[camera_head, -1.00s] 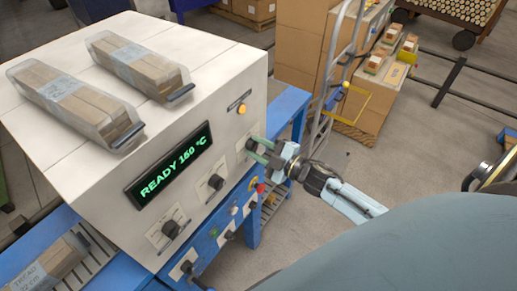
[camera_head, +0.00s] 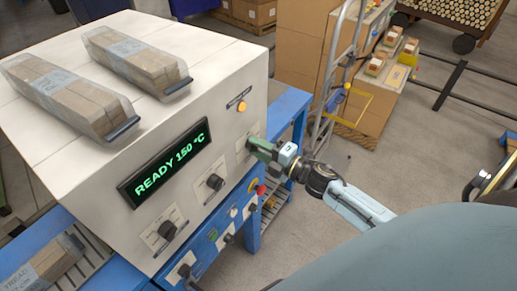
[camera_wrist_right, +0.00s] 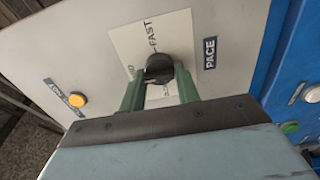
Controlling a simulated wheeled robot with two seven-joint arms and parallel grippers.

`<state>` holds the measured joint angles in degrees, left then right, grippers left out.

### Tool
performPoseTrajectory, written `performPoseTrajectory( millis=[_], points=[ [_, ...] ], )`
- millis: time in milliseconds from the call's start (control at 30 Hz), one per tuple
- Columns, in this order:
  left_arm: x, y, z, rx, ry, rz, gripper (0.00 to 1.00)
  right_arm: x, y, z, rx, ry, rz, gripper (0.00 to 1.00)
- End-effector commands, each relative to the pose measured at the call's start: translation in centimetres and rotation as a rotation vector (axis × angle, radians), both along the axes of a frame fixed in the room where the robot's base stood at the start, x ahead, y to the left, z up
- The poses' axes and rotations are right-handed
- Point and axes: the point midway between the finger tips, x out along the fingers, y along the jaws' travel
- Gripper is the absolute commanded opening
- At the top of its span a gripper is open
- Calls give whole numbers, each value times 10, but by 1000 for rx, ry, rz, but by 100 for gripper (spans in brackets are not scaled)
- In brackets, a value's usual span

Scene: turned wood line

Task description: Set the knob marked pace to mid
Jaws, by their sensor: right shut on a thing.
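The pace knob (camera_wrist_right: 160,67) is black and round, on a pale square plate beside the PACE label (camera_wrist_right: 210,53) in the right wrist view. The word FAST shows on the plate; other position words are partly hidden by the knob and fingers. My right gripper (camera_wrist_right: 161,88) is shut on the knob, one green finger on each side. In the head view my right gripper (camera_head: 259,149) is at the right end of the machine's front face and mostly covers the knob. I cannot tell where the knob points. My left gripper is not in view.
The white machine (camera_head: 85,175) shows READY 150 °C on its display (camera_head: 168,162). Two more black knobs (camera_head: 215,182) (camera_head: 167,230) sit left of my gripper, and an amber button (camera_head: 241,106) above it. Wrapped wood packs (camera_head: 70,95) lie on top. A hand truck (camera_head: 335,75) stands behind.

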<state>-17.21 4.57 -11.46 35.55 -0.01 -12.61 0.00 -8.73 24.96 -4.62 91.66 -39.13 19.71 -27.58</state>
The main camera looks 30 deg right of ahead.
Motion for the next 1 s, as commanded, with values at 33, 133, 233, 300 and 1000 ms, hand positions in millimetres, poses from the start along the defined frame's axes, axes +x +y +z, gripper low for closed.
performPoseTrajectory(
  millis=[33,133,233,300,1000],
  points=[
    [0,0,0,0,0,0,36,0,0,-1,-6,-1,0,9],
    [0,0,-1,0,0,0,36,0,0,0,-11,-3,0,9],
    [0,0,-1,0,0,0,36,0,0,0,-11,-4,0,9],
    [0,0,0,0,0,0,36,0,0,0,-11,-4,0,9],
    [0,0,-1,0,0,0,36,-5,-2,-1,-10,-2,0,54]
  ],
)
